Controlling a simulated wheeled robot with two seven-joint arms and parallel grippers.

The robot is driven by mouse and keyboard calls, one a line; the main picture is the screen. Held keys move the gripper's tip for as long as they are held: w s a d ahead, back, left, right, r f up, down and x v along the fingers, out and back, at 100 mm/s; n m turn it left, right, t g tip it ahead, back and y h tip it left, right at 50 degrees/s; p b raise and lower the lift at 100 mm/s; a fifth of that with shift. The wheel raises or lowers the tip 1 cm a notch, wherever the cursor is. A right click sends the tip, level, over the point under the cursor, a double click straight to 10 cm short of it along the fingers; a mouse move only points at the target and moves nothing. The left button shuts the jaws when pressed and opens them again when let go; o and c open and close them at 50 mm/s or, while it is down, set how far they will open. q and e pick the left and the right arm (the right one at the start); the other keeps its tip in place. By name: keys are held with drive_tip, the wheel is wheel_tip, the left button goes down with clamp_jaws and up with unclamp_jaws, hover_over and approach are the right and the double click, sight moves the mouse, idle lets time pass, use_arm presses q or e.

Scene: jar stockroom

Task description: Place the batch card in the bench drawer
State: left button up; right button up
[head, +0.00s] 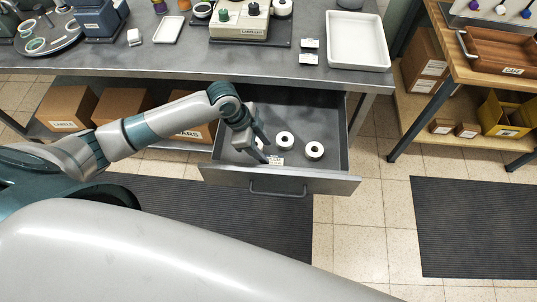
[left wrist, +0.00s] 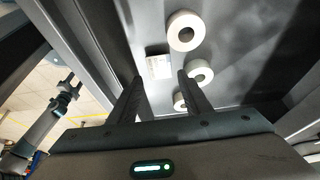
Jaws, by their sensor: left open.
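The batch card, a small white label-like card (head: 275,160), lies on the floor of the open bench drawer, close to its front wall (head: 300,182). The left wrist view shows the card (left wrist: 158,66) with faint print, just beyond my fingertips and apart from them. My left gripper (head: 262,150) points down into the drawer. Its two fingers (left wrist: 159,82) are open with nothing between them. In the head view the fingers partly cover a white roll beside the card. My right gripper is not seen in the head view.
White rolls (head: 314,150) lie in the drawer behind and to the right of the card. The grey bench top (head: 250,62) overhangs the drawer's back. Cardboard boxes (head: 67,107) stand under the bench at left. A wooden side table (head: 470,68) stands at right, with tiled floor between.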

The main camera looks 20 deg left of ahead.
use_arm(q)
drive_tip(key=v, duration=0.6)
drive_tip(key=shift+b, duration=0.35)
idle(1.0)
